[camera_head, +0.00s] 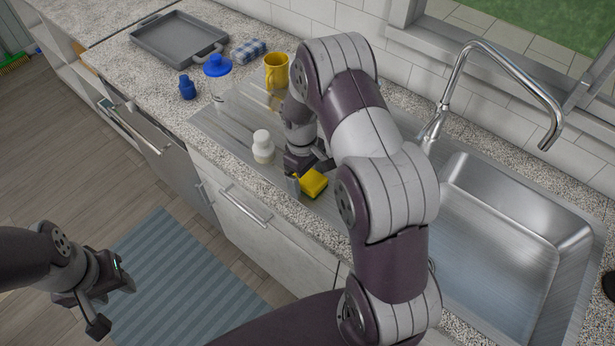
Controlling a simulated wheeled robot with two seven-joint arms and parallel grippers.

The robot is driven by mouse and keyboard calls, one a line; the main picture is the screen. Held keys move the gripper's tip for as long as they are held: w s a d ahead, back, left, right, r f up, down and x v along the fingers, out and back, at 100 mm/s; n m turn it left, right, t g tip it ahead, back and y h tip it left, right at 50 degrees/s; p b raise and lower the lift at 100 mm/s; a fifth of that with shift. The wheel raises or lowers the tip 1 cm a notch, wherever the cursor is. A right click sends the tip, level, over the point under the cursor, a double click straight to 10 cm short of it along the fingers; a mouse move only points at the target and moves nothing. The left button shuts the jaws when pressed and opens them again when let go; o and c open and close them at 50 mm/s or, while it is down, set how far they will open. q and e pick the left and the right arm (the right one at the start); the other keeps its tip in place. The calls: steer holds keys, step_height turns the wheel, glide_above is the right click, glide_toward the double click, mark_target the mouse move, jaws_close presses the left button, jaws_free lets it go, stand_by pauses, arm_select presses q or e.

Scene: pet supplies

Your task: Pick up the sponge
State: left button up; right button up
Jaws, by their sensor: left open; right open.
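A yellow sponge (313,183) lies on the metal drainboard of the sink, near its front edge. My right gripper (308,178) is low over the drainboard at the sponge, with one finger in front of its left end and the other close behind. It is open, and I cannot tell whether the fingers touch the sponge. My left gripper (112,308) is open and empty, over the floor at the lower left, far from the counter.
A white bottle (263,148) stands just left of my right gripper. The sink basin (495,240) is right.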

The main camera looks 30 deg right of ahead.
mark_target(311, 177)
steer(key=c, duration=1)
steer(key=shift+r, duration=0.25)
step_height(311, 177, up, 4)
steer(key=shift+d+f+b, duration=0.1)
steer(key=shift+d+b, duration=0.05)
steer(key=shift+b, duration=0.5)
steer(key=s+d+r, duration=0.2)
steer(key=d, duration=0.1)
steer(key=s+d+r+b, duration=0.1)
steer(key=s+d+r, duration=0.1)
steer(key=d, duration=0.1)
steer(key=s+d+r, duration=0.2)
steer(key=s+d, duration=0.1)
steer(key=shift+r+b, duration=0.4)
